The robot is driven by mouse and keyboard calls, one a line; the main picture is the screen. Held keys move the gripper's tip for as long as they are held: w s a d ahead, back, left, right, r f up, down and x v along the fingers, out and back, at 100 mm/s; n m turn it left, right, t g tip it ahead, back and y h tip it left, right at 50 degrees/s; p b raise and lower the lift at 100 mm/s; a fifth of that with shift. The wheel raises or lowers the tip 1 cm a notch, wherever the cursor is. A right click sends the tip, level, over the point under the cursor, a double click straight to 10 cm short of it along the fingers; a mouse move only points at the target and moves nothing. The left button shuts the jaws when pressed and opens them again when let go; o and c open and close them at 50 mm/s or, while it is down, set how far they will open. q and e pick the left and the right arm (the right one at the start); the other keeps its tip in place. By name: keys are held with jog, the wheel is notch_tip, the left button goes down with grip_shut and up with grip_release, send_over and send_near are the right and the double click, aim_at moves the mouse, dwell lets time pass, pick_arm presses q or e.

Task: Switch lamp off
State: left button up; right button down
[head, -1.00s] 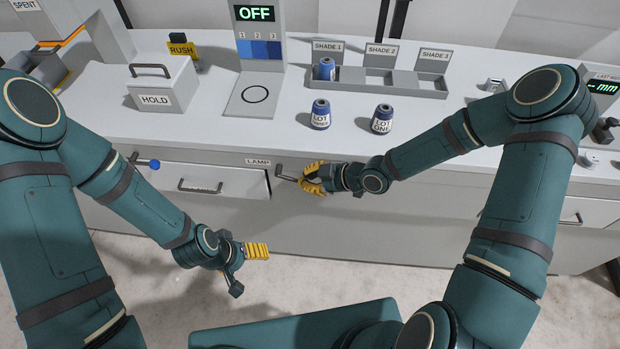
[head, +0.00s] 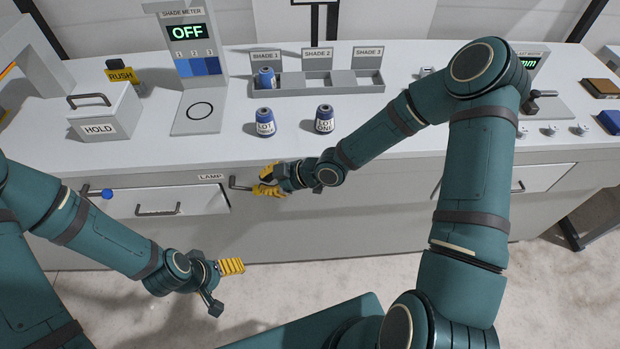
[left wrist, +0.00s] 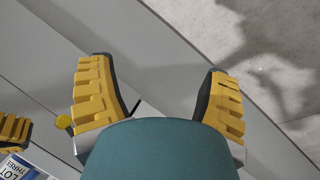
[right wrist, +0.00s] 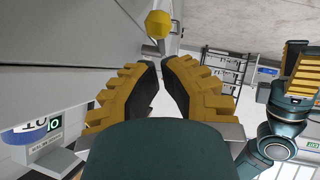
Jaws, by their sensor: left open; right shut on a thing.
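The LAMP label (head: 210,177) is on the counter's front edge. Just right of it, a grey cranked lever (head: 236,184) sticks out from the counter front. My right gripper (head: 264,188) is shut on the lever's right end, its yellow fingers covering that end. In the right wrist view the fingers (right wrist: 160,75) lie close together, with a yellow ball (right wrist: 158,24) past their tips; whatever is between them is hidden. My left gripper (head: 232,266) is open and empty, low in front of the counter; its spread fingers show in the left wrist view (left wrist: 158,90).
A drawer (head: 165,203) with a bar handle and a blue knob (head: 106,193) lies left of the lever. Above, the counter carries the HOLD box (head: 105,112), shade meter (head: 190,60) reading OFF, two spools (head: 265,124) and a shade rack (head: 318,84). Floor in front is clear.

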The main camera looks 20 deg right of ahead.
jog(key=d+f+p+v, duration=0.1)
jog(key=p+v, duration=0.2)
jog(key=v, duration=0.6)
jog(key=shift+s+d, duration=0.3)
jog(key=shift+s, duration=0.1)
jog(key=shift+f, duration=0.15)
